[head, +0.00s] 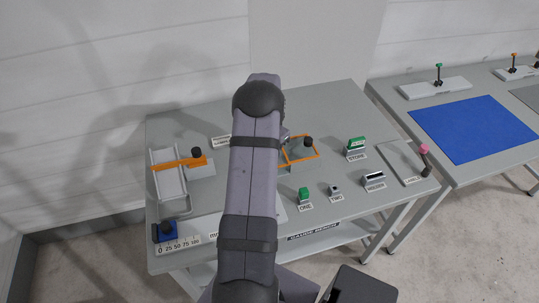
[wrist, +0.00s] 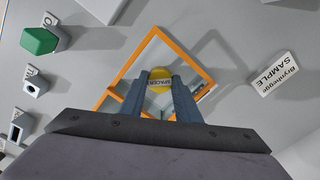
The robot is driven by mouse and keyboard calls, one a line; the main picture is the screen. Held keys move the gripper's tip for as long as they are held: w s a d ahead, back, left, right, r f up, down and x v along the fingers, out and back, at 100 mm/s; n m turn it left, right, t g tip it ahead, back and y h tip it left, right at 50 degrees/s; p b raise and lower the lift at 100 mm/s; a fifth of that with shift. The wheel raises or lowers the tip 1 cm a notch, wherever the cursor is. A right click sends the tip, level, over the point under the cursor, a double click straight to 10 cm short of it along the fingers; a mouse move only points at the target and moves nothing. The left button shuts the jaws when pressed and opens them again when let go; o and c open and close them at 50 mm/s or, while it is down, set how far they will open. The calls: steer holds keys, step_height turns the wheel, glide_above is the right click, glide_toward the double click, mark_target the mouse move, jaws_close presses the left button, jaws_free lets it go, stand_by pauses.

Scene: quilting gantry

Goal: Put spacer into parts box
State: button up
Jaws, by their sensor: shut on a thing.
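In the head view my arm hides the gripper and the spacer. The orange frame (head: 316,153) shows there just right of my arm, beside a black knob. No visible label names the parts box. An open grey tray (head: 184,187) stands at the bench's left end.
An orange bar with a black knob (head: 196,153) crosses the grey tray. A green block (head: 304,192), a small grey block (head: 335,188) and a holder (head: 374,177) line the front right. A sample label (wrist: 275,75) lies right in the wrist view.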

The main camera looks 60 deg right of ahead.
steer(key=shift+f, duration=0.3)
steer(key=shift+f, duration=0.2)
steer(key=o, duration=1)
steer(key=shift+r, duration=0.1)
step_height(320, 180, up, 12)
steer(key=b, duration=0.3)
steer(key=shift+r+b, duration=0.15)
steer(key=shift+b, duration=0.25)
